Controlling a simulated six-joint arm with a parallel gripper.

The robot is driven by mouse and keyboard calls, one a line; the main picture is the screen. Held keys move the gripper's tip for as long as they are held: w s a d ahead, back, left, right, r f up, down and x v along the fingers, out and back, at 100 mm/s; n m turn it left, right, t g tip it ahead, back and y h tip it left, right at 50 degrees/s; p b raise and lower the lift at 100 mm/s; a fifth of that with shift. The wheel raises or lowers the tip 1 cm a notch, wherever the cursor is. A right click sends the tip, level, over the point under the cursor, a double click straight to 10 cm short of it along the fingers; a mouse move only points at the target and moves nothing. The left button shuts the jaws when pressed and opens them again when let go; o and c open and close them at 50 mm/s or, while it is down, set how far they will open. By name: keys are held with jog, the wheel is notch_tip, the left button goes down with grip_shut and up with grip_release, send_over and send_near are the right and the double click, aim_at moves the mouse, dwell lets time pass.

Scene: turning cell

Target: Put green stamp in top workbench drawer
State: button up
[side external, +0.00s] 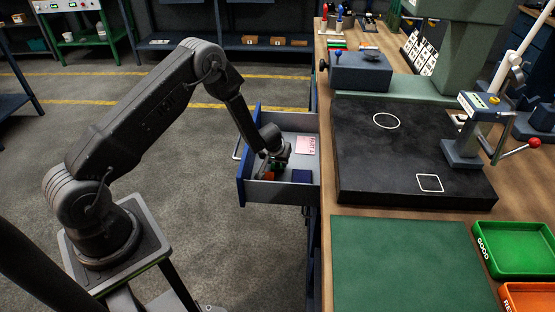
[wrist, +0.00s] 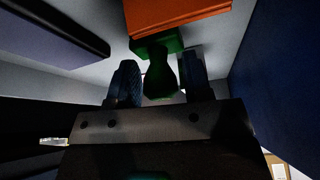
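The top workbench drawer (side external: 242,185) is pulled open from the bench, with a blue front and grey inside. My gripper (side external: 274,166) reaches down into it. In the wrist view, the green stamp (wrist: 161,75) stands between the two fingers of my gripper (wrist: 160,80). Its handle points toward the gripper and its wider base is at the far end. The fingers are on either side of the handle, with slim gaps showing, so they look apart from it. In the side view, my gripper mostly hides the stamp.
An orange block (wrist: 180,14) lies right beside the stamp's base. A dark blue box (side external: 301,176) and a pink printed card (side external: 306,145) are also in the drawer. The drawer walls are close around my gripper. The bench (side external: 322,250) is to the right.

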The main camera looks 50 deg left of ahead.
jog(key=shift+o, duration=1.1)
jog(key=shift+r, duration=0.1)
jog(key=s+d+r+m+t+h, duration=0.1)
jog(key=s+d+r+h, duration=0.3)
jog(key=r, duration=0.7)
jog(key=s+d+r+m+t+y, duration=0.1)
jog(key=d+r+m+t, duration=0.1)
jog(key=d+r, duration=0.65)
jog(key=s+d+r+m+t+h, duration=0.1)
jog(key=s+d+r+h, duration=0.15)
jog(key=r, duration=1.05)
jog(key=s+d+r+m+g, duration=0.1)
jog(key=s+d+r, duration=0.15)
jog(key=s, duration=0.35)
jog(key=s+d+r+m, duration=0.2)
jog(key=s+r, duration=0.2)
jog(key=s, duration=0.2)
jog(key=s+a+f+g+y, duration=0.1)
jog(key=s+a+y, duration=0.2)
jog(key=s, duration=0.9)
jog(key=shift+s+a+f, duration=0.2)
jog(key=shift+s+a, duration=0.2)
